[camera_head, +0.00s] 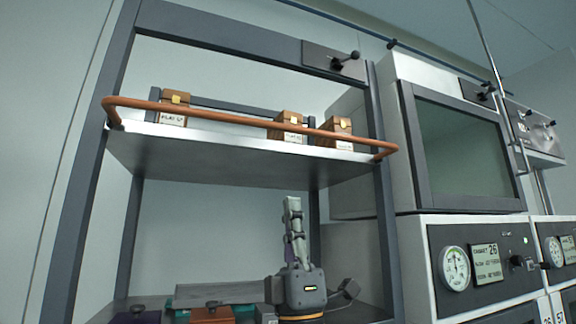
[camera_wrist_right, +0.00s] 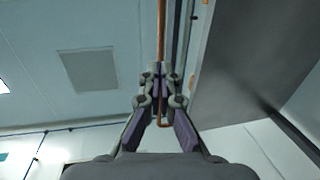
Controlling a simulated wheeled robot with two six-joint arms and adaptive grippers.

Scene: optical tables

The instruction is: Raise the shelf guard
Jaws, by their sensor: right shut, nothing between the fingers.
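The shelf guard is a copper-orange rail (camera_head: 235,118) along the front of the upper shelf (camera_head: 230,165), with bent ends at both sides. In the right wrist view the rail (camera_wrist_right: 162,30) runs down the picture behind my fingers, its bent end showing below the fingertips. My right gripper (camera_head: 292,203) points upward, below the level of the rail. Its fingers are shut and empty, and they also show in the right wrist view (camera_wrist_right: 160,72). They appear apart from the rail. My left gripper is not in view.
Several small wooden boxes with labels (camera_head: 174,108) stand on the upper shelf behind the rail. A dark post (camera_head: 387,235) stands to the right of my gripper. Cabinets with a gauge (camera_head: 454,268) are at the right. Coloured items (camera_head: 206,314) lie on the lower shelf.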

